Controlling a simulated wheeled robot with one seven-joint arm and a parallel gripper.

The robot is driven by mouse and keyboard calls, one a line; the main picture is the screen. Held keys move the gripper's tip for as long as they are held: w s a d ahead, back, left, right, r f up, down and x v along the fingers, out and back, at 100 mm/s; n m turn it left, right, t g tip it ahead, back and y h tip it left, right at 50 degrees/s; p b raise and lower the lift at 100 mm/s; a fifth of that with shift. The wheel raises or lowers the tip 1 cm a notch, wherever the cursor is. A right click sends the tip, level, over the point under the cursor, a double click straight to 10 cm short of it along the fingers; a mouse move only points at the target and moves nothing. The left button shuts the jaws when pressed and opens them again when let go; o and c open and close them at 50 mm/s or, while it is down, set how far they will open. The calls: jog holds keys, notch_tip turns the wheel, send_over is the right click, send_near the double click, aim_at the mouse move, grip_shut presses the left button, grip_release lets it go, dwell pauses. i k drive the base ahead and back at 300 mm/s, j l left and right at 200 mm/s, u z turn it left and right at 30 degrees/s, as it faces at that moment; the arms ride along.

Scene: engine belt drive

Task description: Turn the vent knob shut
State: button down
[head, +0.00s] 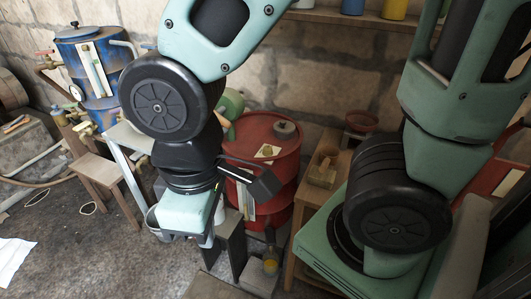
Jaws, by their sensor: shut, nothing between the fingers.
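I cannot tell for sure which part is the vent knob. A blue tank (108,55) at the upper left has a small dark knob (75,24) on its lid and several taps on its side. One is a red-handled tap (44,53) on its left; a yellowish tap (84,129) sits low down. My gripper (208,238) is in the lower middle, pointing down, shut and empty. It is to the right of the blue tank and well apart from it. My own arm hides part of the middle.
A red drum (268,135) stands behind my gripper, with small items on its lid. A wooden stool (97,172) stands at the left. A dark stand (236,248) and a yellow bottle (270,260) are close by my gripper. Open floor (80,250) lies at the lower left.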

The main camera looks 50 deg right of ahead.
aim_at(267, 151)
jog(key=i+j+z, duration=0.1)
jog(key=z, duration=0.3)
jog(key=i+j+z, duration=0.1)
jog(key=z, duration=0.3)
jog(key=i+j+z, duration=0.2)
jog(key=z, duration=0.25)
